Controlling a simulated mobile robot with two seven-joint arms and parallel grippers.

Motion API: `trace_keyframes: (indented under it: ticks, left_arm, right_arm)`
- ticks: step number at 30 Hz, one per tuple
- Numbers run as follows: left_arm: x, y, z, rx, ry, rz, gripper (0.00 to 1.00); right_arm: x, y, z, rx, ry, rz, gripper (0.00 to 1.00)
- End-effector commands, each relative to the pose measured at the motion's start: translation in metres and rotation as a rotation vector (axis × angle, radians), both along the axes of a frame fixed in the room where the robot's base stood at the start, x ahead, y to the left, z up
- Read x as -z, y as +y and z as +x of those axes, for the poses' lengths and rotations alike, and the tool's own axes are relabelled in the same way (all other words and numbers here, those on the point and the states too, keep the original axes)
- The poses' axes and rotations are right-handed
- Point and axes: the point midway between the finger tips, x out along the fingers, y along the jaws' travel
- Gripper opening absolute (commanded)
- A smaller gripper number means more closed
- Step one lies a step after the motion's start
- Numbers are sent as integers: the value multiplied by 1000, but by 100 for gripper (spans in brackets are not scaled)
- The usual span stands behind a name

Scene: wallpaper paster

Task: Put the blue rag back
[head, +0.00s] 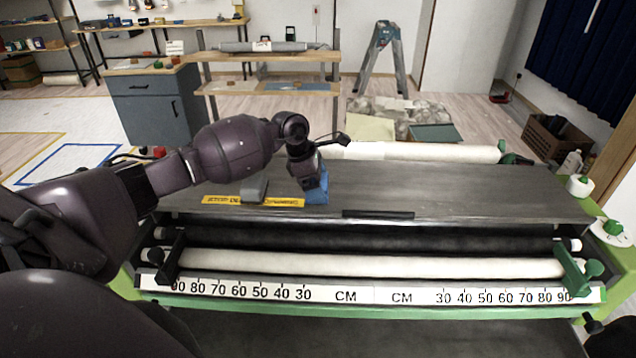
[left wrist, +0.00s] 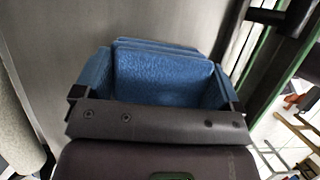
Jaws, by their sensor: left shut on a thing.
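The blue rag (head: 317,196) is on the grey top of the wallpaper paster (head: 450,188), a little left of its middle. My left gripper (head: 311,182) points down over it and is shut on it. In the left wrist view the folded blue rag (left wrist: 165,75) fills the space between the fingers, with the grey surface behind it. I cannot tell whether the rag presses on the surface or hangs just above it. My right gripper is not in view.
A grey block (head: 254,189) and a yellow label strip (head: 253,201) are left of the rag. A black bar (head: 378,214) lies at the front edge. A white roll (head: 420,152) is behind the top, another (head: 360,264) in front. The top's right half is clear.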

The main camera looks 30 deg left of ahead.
Motion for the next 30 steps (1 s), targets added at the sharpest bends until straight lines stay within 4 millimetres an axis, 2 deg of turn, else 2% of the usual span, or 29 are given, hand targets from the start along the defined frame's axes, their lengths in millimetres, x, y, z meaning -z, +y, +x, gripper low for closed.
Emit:
trace_keyframes:
  ticks: [4,5,6,14,18,26,30]
  left_arm:
    - [5,0,0,0,1,0,65]
    - [4,0,0,0,0,0,94]
    - [4,0,0,0,0,0,100]
    - [3,0,0,0,0,0,100]
    - [0,0,-1,-1,1,-2,100]
    - [-33,18,-9,0,-1,4,100]
    - [-57,28,-14,-1,-1,2,100]
  right_arm:
    - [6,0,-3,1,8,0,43]
    - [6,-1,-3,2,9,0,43]
    - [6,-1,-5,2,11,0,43]
    - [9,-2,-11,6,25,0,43]
    - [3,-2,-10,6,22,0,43]
    - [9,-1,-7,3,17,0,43]
    - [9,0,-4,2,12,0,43]
